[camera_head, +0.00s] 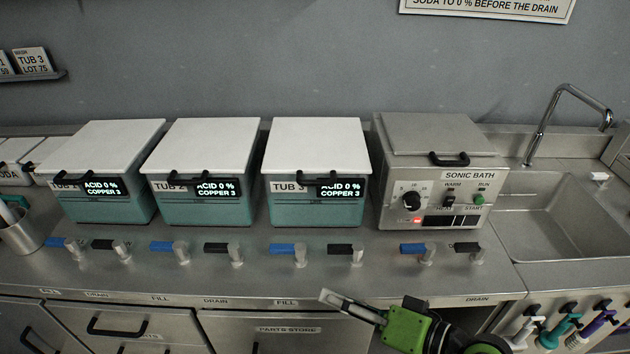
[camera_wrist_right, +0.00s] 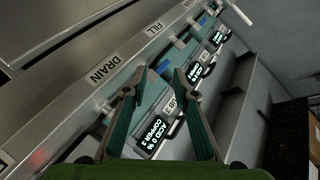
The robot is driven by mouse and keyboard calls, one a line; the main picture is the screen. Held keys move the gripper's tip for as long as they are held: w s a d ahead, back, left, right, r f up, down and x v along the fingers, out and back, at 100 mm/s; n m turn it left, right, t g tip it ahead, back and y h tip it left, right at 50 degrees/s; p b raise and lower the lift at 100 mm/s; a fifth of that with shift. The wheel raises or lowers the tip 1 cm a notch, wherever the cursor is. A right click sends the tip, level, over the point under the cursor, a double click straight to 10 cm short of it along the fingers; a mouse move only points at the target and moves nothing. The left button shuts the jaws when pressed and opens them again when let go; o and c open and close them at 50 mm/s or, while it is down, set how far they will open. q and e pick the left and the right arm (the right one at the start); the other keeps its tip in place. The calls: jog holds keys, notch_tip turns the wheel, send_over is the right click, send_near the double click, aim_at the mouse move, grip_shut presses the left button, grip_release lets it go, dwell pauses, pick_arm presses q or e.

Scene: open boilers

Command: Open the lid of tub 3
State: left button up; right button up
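Tub 3 (camera_head: 316,208) is a teal box with a closed white lid (camera_head: 317,145), the third of three tubs in the head view. A black handle (camera_head: 297,188) is at the lid's front edge, beside a display reading acid 0 %, copper 3. My right gripper (camera_head: 326,297) is in front of and below the tub, over the counter's front edge, apart from the lid. In the right wrist view its two fingers (camera_wrist_right: 160,75) are spread with nothing between them, and the tub 3 display (camera_wrist_right: 156,133) shows behind them. My left gripper is out of view.
Tub 2 (camera_head: 200,205) and tub 1 (camera_head: 115,207) stand to the left, lids closed. The sonic bath (camera_head: 440,190) stands close on the right, then a sink (camera_head: 555,215). Several blue and black valve levers (camera_head: 288,250) line the counter in front of the tubs.

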jog(key=w+d+r+m+t+y, duration=0.25)
jog(key=w+r+m, duration=0.2)
jog(key=r, duration=0.25)
jog(key=m+t, duration=0.3)
send_near(315, 183)
jog(key=shift+h, duration=0.25)
jog(key=p+x, duration=0.5)
jog(key=x, duration=0.3)
jog(key=shift+w+a, duration=0.15)
jog(key=shift+w, duration=0.3)
jog(key=shift+w+a+p, duration=0.3)
jog(key=shift+w+a, duration=0.25)
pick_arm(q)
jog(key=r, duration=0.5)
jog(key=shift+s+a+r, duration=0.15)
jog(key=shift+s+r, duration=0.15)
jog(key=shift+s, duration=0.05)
pick_arm(e)
jog(key=shift+c, duration=0.2)
grip_shut()
